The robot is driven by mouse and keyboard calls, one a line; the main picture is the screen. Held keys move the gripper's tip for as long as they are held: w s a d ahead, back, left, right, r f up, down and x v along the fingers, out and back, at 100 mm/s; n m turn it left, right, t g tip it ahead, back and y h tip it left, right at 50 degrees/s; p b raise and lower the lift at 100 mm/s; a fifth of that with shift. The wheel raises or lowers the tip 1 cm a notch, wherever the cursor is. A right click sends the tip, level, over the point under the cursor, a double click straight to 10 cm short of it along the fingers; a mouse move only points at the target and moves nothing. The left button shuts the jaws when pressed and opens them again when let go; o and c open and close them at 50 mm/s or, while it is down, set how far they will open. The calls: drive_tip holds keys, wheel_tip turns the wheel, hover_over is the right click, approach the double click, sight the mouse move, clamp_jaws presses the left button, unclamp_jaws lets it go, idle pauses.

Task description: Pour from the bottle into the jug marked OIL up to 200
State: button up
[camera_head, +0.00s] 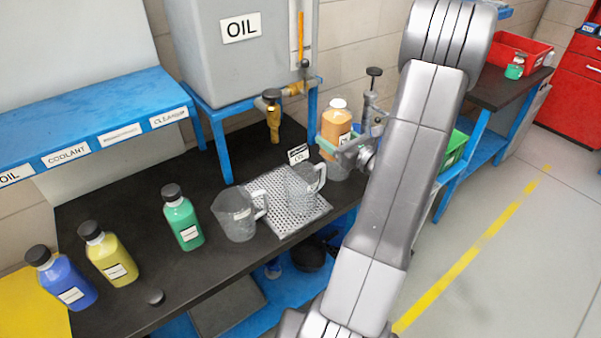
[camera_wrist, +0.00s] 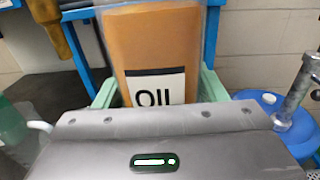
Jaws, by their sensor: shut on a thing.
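The bottle (camera_head: 336,122) is clear-sided with orange contents and a pale top. It is upright in my gripper (camera_head: 343,150), beside the bench's back right part. In the wrist view the bottle (camera_wrist: 155,50), with its OIL label, sits between the pale green fingers (camera_wrist: 157,92). A clear jug (camera_head: 301,188) stands on a perforated metal tray (camera_head: 270,191), with a small OIL sign at its back rim. It looks empty; its scale marks are too small to read. The bottle is behind and right of this jug, apart from it.
A second clear jug (camera_head: 236,217) stands left of the tray. Green (camera_head: 182,220), yellow (camera_head: 110,256) and blue (camera_head: 63,280) bottles stand on the dark bench, near a loose black cap (camera_head: 156,297). A grey OIL tank (camera_head: 240,65) with a brass tap (camera_head: 273,120) stands behind.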

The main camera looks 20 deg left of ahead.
drive_tip(key=shift+n+b, duration=0.3)
drive_tip(key=shift+w+d+r+n+b, duration=0.1)
drive_tip(key=shift+r+n+b, duration=0.1)
drive_tip(key=shift+n+b, duration=0.4)
drive_tip(key=shift+w+f+n+b, duration=0.1)
drive_tip(key=shift+f+n+b, duration=0.65)
drive_tip(key=shift+n+b, duration=0.45)
drive_tip(key=shift+r+n, duration=0.15)
drive_tip(key=shift+n, duration=0.25)
drive_tip(key=shift+n+b, duration=1.1)
drive_tip(key=shift+b, duration=0.1)
drive_tip(key=shift+w+d+n+b, duration=0.2)
drive_tip(key=shift+n+b, duration=0.3)
drive_tip(key=shift+n, duration=0.5)
drive_tip(key=shift+w+d+r+n, duration=0.35)
drive_tip(key=shift+r+n, duration=0.1)
drive_tip(key=shift+n, duration=0.35)
drive_tip(key=shift+w+d+n+b, duration=0.15)
drive_tip(key=shift+w+n+b, duration=0.2)
drive_tip(key=shift+n, duration=0.55)
